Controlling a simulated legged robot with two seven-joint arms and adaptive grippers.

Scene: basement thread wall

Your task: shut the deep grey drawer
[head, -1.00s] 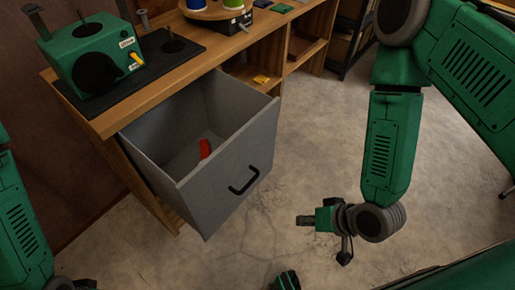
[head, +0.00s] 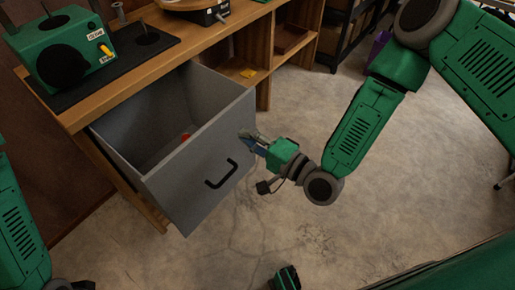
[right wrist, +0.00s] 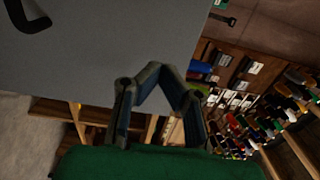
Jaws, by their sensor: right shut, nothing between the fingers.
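The deep grey drawer (head: 182,190) stands pulled well out from under the wooden bench in the head view. Its front has a black handle (head: 221,174), and a small red item (head: 185,136) lies inside. My right gripper (head: 247,138) is shut and empty at the upper right part of the drawer front. In the right wrist view its fingertips (right wrist: 158,75) overlap the edge of the grey front panel (right wrist: 110,45); the handle (right wrist: 28,16) is at top left. I cannot tell whether they touch the panel.
The wooden bench top (head: 140,84) carries a green machine (head: 60,48) on a dark mat (head: 145,45). Open shelves (head: 285,55) are right of the drawer. Colourful spools (right wrist: 255,130) line the wall in the right wrist view.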

